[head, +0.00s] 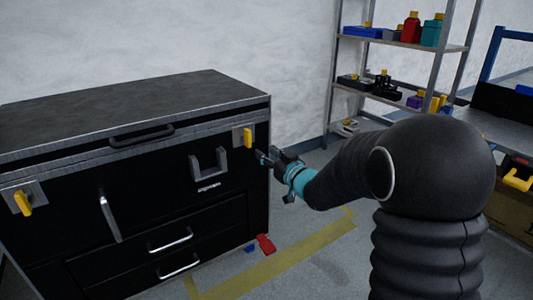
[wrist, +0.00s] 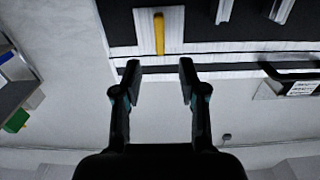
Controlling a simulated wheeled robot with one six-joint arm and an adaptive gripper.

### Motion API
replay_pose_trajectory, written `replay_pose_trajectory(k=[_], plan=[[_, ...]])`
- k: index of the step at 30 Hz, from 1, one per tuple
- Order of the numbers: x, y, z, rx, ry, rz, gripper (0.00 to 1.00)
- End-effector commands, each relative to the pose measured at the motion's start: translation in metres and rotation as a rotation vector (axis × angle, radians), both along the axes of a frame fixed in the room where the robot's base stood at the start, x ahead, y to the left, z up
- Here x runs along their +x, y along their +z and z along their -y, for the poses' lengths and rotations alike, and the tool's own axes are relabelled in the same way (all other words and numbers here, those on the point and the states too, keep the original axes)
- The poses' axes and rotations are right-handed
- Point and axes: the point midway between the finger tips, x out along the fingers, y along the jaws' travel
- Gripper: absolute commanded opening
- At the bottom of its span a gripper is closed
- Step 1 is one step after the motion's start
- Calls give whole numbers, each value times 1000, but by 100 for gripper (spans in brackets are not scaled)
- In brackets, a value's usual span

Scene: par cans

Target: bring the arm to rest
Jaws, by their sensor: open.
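My arm reaches in from the right in the head view, covered in a black sleeve with a teal ring near its end. My gripper (head: 266,157) is beside the right front corner of a black chest, close to a yellow latch (head: 247,138) on a metal plate. In the wrist view my gripper (wrist: 159,75) has its two fingers well apart with nothing between them. The yellow latch (wrist: 159,33) is beyond the fingertips there, and a gap shows between it and them.
The black chest (head: 120,94) has another yellow latch (head: 23,203) at left, handles and drawers. A metal shelf (head: 400,42) with small parts stands at the back right. A red item (head: 266,244) lies on the floor by yellow tape (head: 275,268). A workbench (head: 503,128) is at right.

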Motion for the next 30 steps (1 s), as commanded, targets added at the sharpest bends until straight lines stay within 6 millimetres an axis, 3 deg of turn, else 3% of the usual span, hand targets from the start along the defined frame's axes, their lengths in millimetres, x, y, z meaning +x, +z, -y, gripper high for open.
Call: replay_pose_trajectory(k=[5,8,12,16,22,30], plan=[[1,-2,1,-15,-3,1,42],[4,-15,7,-69,-34,-36,42],[6,-61,32,-193,-138,-187,42],[-13,-105,65,-317,-247,-379,42],[-76,-124,115,-455,-385,-652,42],[-203,-103,157,-530,-481,-993,42]])
